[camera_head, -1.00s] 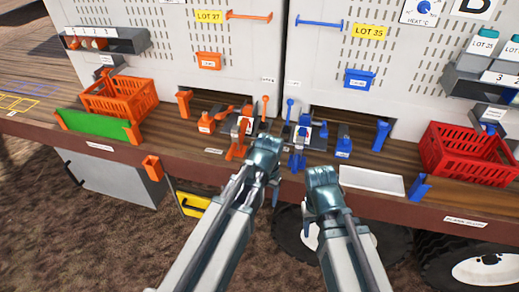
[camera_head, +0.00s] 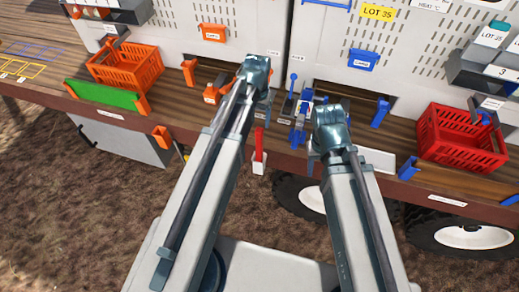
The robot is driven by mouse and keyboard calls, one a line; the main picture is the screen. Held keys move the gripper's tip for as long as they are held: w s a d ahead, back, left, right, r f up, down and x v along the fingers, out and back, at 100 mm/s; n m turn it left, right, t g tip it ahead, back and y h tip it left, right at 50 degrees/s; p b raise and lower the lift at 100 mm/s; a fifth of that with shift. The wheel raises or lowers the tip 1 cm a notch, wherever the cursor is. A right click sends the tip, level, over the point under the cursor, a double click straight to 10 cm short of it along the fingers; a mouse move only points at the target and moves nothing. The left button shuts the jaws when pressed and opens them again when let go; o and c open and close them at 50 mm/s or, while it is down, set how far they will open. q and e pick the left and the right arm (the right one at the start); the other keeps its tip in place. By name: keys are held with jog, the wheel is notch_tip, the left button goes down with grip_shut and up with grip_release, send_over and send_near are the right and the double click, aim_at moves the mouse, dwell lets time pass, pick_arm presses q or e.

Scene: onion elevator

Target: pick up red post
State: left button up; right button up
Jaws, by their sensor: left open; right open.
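A narrow upright red post (camera_head: 259,146) with a white lower end shows at the bench's front edge, between my two arms. My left gripper (camera_head: 256,68) is open, above the bench and beyond the red post in the picture. My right gripper (camera_head: 329,116) is open, to the right of the red post and near the blue fixtures. Neither gripper appears to touch the post. The grippers' fingertips are largely hidden behind their wrists.
An orange crate (camera_head: 126,66) and a green panel (camera_head: 103,95) are at left. A red crate (camera_head: 462,138) stands at right. Blue fixtures (camera_head: 298,132) and a white tray (camera_head: 377,160) lie near my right gripper. A tall panelled wall stands behind the bench.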

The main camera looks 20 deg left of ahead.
aim_at(259, 141)
pick_arm(q)
notch_tip(259, 141, down, 8)
jog(key=b, duration=0.8)
jog(key=shift+f, duration=0.2)
jog(key=f+b, duration=0.5)
jog(key=shift+w+d+f, duration=0.15)
jog(key=shift+w+d, duration=0.05)
jog(key=shift+c, duration=0.4)
grip_shut()
dwell(0.5)
